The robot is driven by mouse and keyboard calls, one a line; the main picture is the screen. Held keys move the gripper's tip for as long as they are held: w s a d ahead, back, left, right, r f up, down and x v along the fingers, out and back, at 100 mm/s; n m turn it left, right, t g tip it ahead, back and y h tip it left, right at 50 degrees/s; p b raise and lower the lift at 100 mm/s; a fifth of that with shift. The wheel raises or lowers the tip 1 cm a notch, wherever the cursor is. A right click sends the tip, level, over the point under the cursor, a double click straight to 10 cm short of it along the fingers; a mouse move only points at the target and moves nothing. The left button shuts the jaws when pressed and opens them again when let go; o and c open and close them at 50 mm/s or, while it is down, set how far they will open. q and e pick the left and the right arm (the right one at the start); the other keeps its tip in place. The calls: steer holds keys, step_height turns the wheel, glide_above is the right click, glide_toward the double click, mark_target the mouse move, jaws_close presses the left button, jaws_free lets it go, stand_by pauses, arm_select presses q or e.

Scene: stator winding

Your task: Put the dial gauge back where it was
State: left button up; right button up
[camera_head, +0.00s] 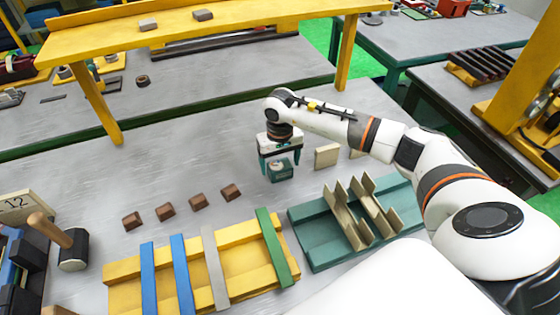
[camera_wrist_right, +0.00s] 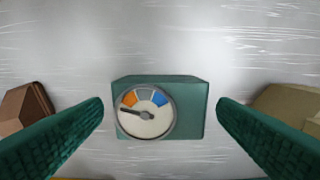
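The dial gauge (camera_head: 281,173) is a small green block with a round white dial. It stands on the grey table, behind the gap between the yellow rack and the green rack. My right gripper (camera_head: 281,160) points down at it from above. In the right wrist view the dial gauge (camera_wrist_right: 160,107) sits between the two green fingers of my right gripper (camera_wrist_right: 160,113). A gap shows on each side of it, so the gripper is open and not touching it there. The dial has orange and blue segments. My left gripper is not in view.
Several brown blocks (camera_head: 198,202) stand in a row left of the gauge, and a beige block (camera_head: 327,156) stands right of it. A yellow rack (camera_head: 240,232) with coloured bars and a green rack (camera_head: 310,234) lie in front. A mallet (camera_head: 73,250) stands at left.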

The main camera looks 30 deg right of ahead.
mark_target(280, 165)
step_height(280, 165, up, 2)
steer(key=shift+p, duration=1.2)
steer(key=shift+w+r+b, duration=0.1)
steer(key=shift+r+b, duration=0.5)
steer(key=shift+b, duration=0.35)
step_height(280, 165, up, 10)
steer(key=b, duration=0.2)
steer(key=shift+b, duration=0.3)
